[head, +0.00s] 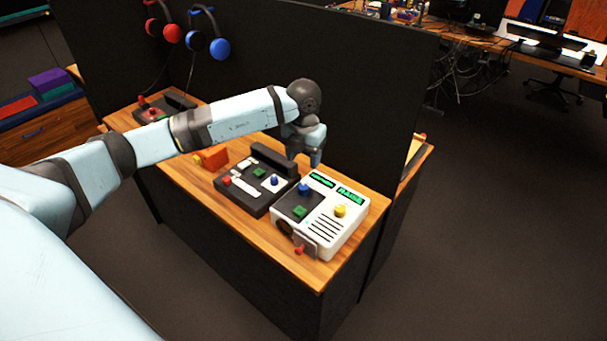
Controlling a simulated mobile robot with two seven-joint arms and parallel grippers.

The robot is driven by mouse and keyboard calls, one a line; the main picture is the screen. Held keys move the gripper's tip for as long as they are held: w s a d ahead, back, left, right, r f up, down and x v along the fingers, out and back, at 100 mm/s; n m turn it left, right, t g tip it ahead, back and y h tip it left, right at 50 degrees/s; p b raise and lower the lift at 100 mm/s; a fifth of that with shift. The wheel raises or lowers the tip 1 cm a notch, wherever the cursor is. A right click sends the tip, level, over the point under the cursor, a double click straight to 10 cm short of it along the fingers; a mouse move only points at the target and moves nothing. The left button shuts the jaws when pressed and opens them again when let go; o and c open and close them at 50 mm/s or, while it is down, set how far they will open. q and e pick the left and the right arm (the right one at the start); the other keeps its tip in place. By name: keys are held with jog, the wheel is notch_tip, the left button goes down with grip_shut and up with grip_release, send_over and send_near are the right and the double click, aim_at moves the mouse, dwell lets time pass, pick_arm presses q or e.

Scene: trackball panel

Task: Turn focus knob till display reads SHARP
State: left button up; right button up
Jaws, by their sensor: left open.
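A white panel (327,238) stands at the right end of the wooden desk. It has two dark displays with green text, a left one (322,181) and a right one (350,195); the text is too small to read. On its top are a blue knob (305,188), a green knob (299,211) and a yellow knob (340,210). A red knob (299,250) is at its front. I cannot tell which is the focus knob. My left gripper (316,161) is open, pointing down near the panel's back left corner, apart from the knobs. My right gripper is out of view.
A dark console (246,190) with red, green and blue controls stands just left of the panel. An orange object (211,158) lies beyond it. A black partition (370,100) rises behind the desk.

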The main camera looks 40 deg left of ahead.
pick_arm(q)
notch_tip(320, 180, up, 4)
jog(key=shift+f, duration=0.1)
dwell(0.5)
